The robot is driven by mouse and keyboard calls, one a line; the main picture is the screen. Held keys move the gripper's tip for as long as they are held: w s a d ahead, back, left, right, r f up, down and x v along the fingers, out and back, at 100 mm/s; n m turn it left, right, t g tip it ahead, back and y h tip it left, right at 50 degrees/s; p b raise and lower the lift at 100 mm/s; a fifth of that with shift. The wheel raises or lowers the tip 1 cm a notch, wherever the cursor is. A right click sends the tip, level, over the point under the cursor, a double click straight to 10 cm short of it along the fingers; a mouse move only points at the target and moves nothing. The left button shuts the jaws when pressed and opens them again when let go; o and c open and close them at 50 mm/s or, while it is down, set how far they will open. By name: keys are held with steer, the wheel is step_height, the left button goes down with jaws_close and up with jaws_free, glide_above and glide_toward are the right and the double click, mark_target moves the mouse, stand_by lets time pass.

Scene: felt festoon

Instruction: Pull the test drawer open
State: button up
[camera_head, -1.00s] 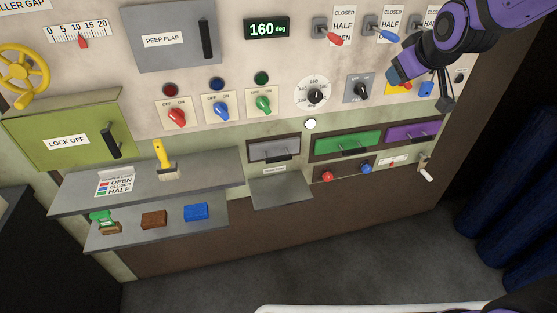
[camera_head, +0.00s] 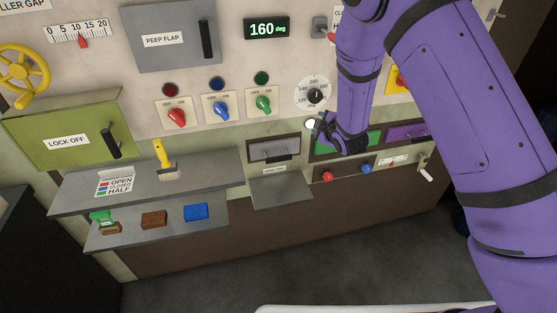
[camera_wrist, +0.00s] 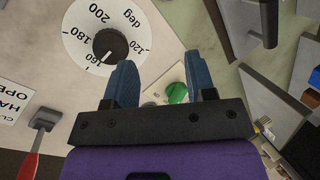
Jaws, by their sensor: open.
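Low on the panel is a grey drawer front (camera_head: 274,149) with a dark handle, set in a dark frame. The label under it is too small to read, so I cannot confirm that it is the test drawer. It looks closed. To its right are a green front (camera_head: 362,138), partly hidden by my wrist, and a purple front (camera_head: 406,132). My gripper (camera_head: 318,127) is just right of and slightly above the grey drawer, beside a white round button. In the wrist view my gripper (camera_wrist: 161,82) has its blue fingers apart, with nothing held between them.
A grey shelf (camera_head: 268,194) juts out below the grey drawer. Above are a green knob (camera_head: 263,104) and a round dial (camera_head: 315,94); the dial also shows in the wrist view (camera_wrist: 88,32). A red knob (camera_head: 327,176) and a blue knob (camera_head: 366,168) sit below right.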

steer(key=s+a+f+n+y, duration=0.1)
steer(key=a+f+n+y, duration=0.25)
steer(key=f, duration=0.45)
steer(key=n+y, duration=0.2)
steer(key=n, duration=0.3)
glide_toward(280, 161)
steer(key=shift+g, duration=0.4)
steer(key=x, duration=1.1)
steer(key=shift+w+d+r, duration=0.1)
steer(key=shift+w+r, duration=0.1)
steer(key=shift+r, duration=0.15)
steer(key=shift+c, duration=0.3)
jaws_close()
